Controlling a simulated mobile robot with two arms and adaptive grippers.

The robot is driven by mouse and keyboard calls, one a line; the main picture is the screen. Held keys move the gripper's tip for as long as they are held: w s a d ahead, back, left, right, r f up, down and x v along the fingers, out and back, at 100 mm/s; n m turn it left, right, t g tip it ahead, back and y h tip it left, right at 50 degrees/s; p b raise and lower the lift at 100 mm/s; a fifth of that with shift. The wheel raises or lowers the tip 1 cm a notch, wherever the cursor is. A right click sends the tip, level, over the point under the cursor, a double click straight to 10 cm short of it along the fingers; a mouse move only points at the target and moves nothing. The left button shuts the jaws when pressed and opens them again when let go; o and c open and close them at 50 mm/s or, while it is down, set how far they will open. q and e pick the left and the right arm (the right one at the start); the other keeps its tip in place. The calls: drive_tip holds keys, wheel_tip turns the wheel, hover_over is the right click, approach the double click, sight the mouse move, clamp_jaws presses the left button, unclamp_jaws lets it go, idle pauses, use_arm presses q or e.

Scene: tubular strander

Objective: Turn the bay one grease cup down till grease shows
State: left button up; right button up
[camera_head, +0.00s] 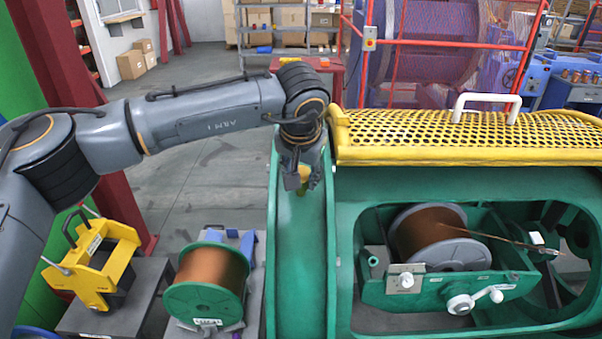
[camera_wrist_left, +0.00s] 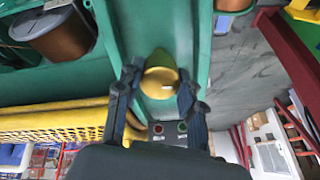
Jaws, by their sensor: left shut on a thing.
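My left gripper (camera_head: 298,182) reaches over the top of the green ring-shaped housing (camera_head: 301,260), left of the machine's open bay. It is shut on a brass-yellow round grease cup, of which only a sliver shows behind the fingers. In the left wrist view the cup (camera_wrist_left: 160,82) sits between the two dark fingertips (camera_wrist_left: 158,90), against the green housing. I cannot make out any grease at the cup. My right gripper is not in view.
A yellow perforated guard (camera_head: 460,135) with a white handle stands right of the gripper. Below it a copper wire bobbin (camera_head: 425,235) sits in the bay. Another copper bobbin (camera_head: 208,285) and a yellow device (camera_head: 95,260) stand at lower left.

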use_arm(q)
drive_tip(key=o, duration=1.2)
drive_tip(key=shift+r, duration=0.15)
drive_tip(key=v, duration=1.1)
drive_tip(key=shift+s+r, duration=0.25)
drive_tip(key=shift+r, duration=0.05)
